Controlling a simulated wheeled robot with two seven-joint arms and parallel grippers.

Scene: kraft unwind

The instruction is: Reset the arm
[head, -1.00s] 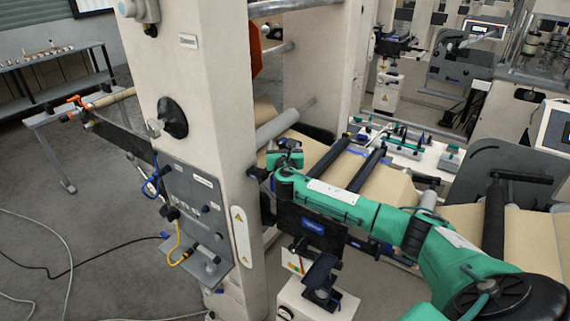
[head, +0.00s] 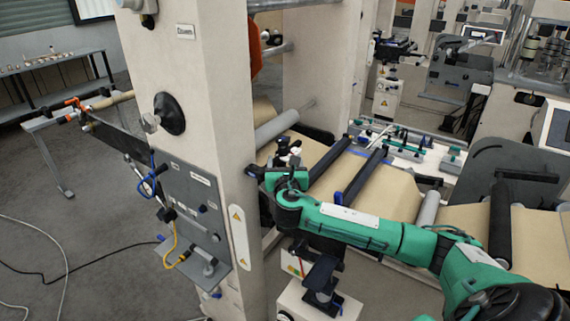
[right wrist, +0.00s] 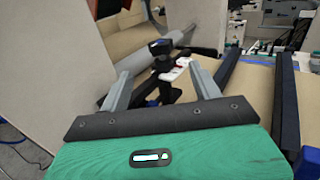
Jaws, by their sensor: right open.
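My right arm (head: 350,222) is green and reaches in from the lower right of the head view. Its gripper (head: 290,163) is beside the cream machine column, in front of the paper web. In the right wrist view the two grey fingers of the right gripper (right wrist: 160,80) stand wide apart, with nothing clamped between them. A black and white fitting with a red mark (right wrist: 172,72) shows beyond the fingers; I cannot tell how far off it is. My left gripper is in neither view.
The cream column (head: 185,75) stands close left of the gripper, with a grey control panel (head: 190,200) on it. Rollers (head: 362,175) and brown kraft web (head: 390,205) lie behind the arm. A small stand (head: 318,285) is below it. Open floor (head: 80,240) lies at left.

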